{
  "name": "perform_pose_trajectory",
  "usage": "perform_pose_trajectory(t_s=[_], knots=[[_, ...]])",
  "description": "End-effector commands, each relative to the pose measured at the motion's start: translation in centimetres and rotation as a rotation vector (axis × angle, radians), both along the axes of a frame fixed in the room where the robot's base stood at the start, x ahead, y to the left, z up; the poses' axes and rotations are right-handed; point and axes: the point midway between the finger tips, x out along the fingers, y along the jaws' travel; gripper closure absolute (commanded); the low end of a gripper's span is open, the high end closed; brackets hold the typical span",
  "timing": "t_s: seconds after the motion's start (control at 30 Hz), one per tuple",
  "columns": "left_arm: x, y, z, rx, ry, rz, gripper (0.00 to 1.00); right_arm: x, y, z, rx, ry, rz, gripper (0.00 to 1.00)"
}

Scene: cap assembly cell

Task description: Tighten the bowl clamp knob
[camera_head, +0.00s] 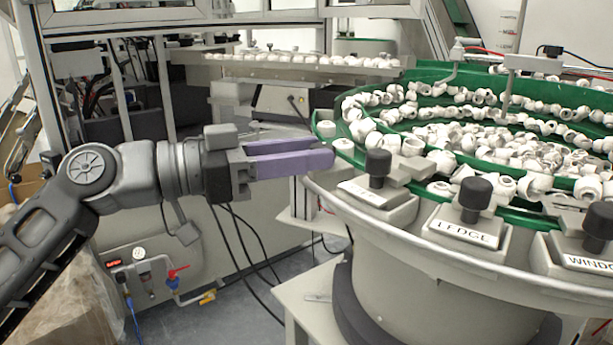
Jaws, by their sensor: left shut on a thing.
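My left gripper (322,153), with purple fingers, comes in level from the left and reaches the left edge of the green-lined feeder bowl (345,203). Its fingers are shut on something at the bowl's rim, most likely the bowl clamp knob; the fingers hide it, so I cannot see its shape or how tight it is. Three black knobs stand on plates along the bowl's front: one (378,167) nearest the gripper, one on the plate marked LEDGE (474,198), and one at the right edge (600,227). None of these three is in the fingers. My right gripper is not in view.
Many white caps (470,140) fill the bowl. A rail of caps (290,62) runs behind my gripper. The bowl stands on a pale table (300,296). Black cables hang below my wrist. A red-handled valve (176,272) is at lower left.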

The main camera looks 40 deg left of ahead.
Motion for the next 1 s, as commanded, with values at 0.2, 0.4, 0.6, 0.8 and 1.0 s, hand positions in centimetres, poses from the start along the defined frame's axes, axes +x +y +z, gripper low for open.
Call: perform_pose_trajectory(t_s=[0.2, 0.4, 0.6, 0.8, 1.0], knots=[[0.4, 0.3, 0.2, -0.002, -0.002, -0.210, 1.00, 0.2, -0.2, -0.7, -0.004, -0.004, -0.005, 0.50], [0.7, 0.6, 0.5, -0.001, -0.002, -0.396, 1.00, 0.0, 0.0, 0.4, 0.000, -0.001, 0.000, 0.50], [1.1, 0.8, 0.8, -0.001, -0.001, -0.548, 1.00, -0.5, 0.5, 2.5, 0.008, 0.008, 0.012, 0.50], [1.2, 0.9, 0.6, -0.001, -0.001, -0.645, 1.00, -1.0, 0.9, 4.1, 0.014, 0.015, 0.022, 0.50], [1.3, 1.0, 0.3, -0.001, -0.001, -0.685, 1.00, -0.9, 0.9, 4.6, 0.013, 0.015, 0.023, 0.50]])
